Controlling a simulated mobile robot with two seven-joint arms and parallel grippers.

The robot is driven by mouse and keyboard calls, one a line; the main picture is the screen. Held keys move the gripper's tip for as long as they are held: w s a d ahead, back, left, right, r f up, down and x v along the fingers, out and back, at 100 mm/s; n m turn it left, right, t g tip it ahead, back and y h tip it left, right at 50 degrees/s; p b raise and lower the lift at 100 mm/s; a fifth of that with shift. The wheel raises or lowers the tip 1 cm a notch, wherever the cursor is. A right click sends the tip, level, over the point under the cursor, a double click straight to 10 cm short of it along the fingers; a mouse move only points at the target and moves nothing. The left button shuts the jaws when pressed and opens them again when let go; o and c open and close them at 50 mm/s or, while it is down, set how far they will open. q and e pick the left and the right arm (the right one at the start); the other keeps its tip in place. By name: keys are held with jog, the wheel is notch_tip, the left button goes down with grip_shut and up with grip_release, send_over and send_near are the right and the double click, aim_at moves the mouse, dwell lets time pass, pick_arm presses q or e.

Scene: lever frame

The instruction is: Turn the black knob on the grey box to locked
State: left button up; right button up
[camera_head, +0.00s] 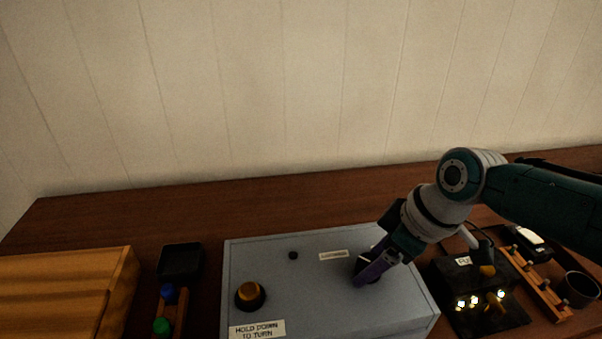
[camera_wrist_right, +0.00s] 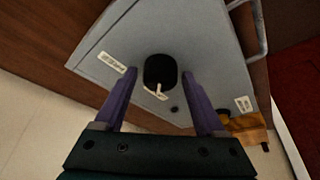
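The grey box (camera_head: 310,285) stands on the brown table. Its black knob (camera_head: 366,264) is at the right of the box top, partly hidden by my right gripper (camera_head: 372,272). In the right wrist view the knob (camera_wrist_right: 160,70) is dark and round, with a pale pointer mark (camera_wrist_right: 158,90) toward its lower edge. My right gripper's purple fingers (camera_wrist_right: 158,76) are apart, one on each side of the knob, with a small gap showing at each side. An orange button (camera_head: 250,292) on a black collar sits above a "HOLD DOWN TO TURN" label (camera_head: 257,329). My left gripper is not in view.
A wooden box (camera_head: 65,290) and a black tray (camera_head: 180,260) are at left, near a rack with blue and green knobs (camera_head: 162,326). At right are a black panel with lit bulbs (camera_head: 480,300), a wooden hook rail (camera_head: 540,285) and a dark cup (camera_head: 580,289).

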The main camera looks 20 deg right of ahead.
jog(key=shift+o, duration=0.5)
jog(key=shift+s+d+r, duration=0.1)
jog(key=shift+r, duration=0.2)
jog(key=p+v, duration=0.3)
jog(key=v, duration=0.6)
jog(key=shift+r, duration=0.15)
